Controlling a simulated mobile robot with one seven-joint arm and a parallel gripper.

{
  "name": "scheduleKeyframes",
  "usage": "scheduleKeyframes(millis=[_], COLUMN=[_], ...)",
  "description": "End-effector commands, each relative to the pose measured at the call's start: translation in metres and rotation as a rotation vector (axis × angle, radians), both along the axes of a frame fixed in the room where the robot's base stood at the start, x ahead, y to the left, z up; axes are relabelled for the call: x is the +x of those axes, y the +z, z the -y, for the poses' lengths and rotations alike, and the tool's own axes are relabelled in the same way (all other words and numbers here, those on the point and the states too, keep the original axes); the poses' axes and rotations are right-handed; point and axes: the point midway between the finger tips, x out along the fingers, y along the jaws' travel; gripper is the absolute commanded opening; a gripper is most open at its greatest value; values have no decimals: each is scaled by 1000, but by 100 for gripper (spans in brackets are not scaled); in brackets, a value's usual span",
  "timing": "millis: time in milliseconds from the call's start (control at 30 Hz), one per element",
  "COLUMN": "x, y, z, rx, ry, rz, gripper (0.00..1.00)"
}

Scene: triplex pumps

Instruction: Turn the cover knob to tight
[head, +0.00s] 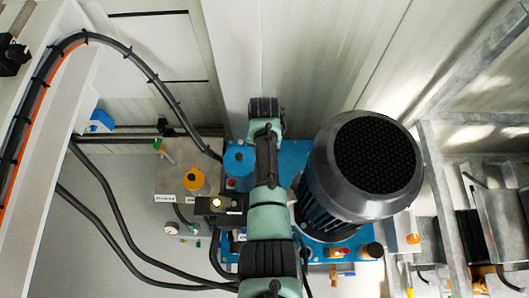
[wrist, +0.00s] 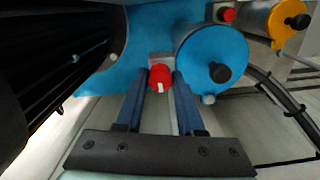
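A red knob (wrist: 160,77) with a white mark shows in the wrist view between the two fingertips of my gripper (wrist: 159,80). The two blue fingers stand apart, one on each side of it, and a gap shows beside the knob. I cannot tell how deep the knob sits between them. Right of it is a blue cylinder (wrist: 205,48) with a black knob (wrist: 220,72) on its end. No label shows which is the cover knob. In the head view my arm covers the middle of the blue pump unit, and the gripper cannot be made out.
A large dark motor (head: 365,170) stands right of my arm; its ribbed side fills the left of the wrist view. Black hoses (head: 105,195) run along the left. Metal framing (head: 440,200) stands right.

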Motion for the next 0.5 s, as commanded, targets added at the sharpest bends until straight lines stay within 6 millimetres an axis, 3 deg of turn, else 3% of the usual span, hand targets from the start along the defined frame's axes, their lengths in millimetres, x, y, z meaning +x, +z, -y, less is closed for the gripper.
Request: scheduleKeyframes(millis=[33, 167, 500], x=[0, 0, 1], y=[0, 0, 4], z=[0, 0, 0], rx=[1, 1, 1], ry=[-1, 0, 1], rz=[0, 0, 2], gripper=[46, 67, 67])
